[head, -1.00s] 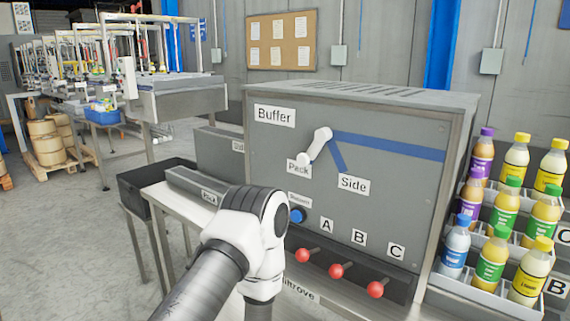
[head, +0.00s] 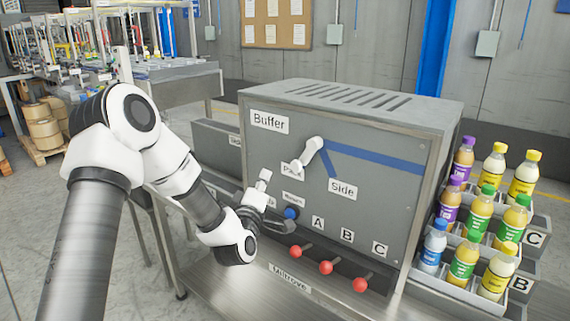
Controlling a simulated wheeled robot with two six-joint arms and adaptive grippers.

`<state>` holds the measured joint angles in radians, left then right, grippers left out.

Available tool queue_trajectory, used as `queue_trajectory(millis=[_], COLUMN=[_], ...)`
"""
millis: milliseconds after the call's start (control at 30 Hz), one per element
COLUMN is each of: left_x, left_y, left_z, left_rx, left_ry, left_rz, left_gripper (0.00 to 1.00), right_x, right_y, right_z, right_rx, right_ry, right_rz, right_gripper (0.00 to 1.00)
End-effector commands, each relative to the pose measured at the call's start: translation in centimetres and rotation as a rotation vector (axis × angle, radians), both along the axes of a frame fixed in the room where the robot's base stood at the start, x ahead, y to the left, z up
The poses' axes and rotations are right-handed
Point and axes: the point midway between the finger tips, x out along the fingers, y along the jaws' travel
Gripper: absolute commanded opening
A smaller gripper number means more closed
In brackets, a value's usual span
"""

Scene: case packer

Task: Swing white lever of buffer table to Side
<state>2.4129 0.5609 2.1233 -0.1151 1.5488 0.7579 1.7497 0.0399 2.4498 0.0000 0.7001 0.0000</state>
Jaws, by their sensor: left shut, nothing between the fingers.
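The white lever (head: 310,152) is on the front of the grey buffer table cabinet (head: 262,150). It slants down and left from its pivot, with its lower end at the partly covered Pack label (head: 290,168). The Side label (head: 343,190) is to the lower right of the lever, at the end of a short blue stripe (head: 328,168). My left gripper (head: 287,227) is shut and empty. It is below and left of the lever, near the blue button (head: 291,213), and apart from the lever. My right gripper is not in view.
Red-knobbed levers (head: 326,267) stick out below labels A, B and C. Racks of juice bottles (head: 479,215) stand to the right of the cabinet. A metal ledge (head: 240,290) runs below the cabinet. The panel around the white lever is clear.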

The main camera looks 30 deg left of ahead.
Motion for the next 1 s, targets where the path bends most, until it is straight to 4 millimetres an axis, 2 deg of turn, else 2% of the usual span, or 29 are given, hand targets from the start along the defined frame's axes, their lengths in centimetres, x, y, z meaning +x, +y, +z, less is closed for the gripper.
queue_trajectory(millis=[167,533,733,1000], left_x=[1.7,9.0,9.4,9.4], left_y=[0.6,3.4,0.5,-0.2], left_z=[0.7,2.5,0.8,0.2], left_rx=[0.003,0.004,0.002,0.001], left_ry=[0.0,0.0,0.005,0.002], left_rz=[0.001,0.0,-0.003,0.0], left_gripper=[0.0,0.0,0.0,0.0], right_x=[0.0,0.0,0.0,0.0], right_y=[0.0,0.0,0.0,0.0], right_z=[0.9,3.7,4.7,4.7], right_rx=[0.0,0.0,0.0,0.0], right_ry=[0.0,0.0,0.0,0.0], right_rz=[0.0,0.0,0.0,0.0], right_gripper=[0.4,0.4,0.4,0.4])
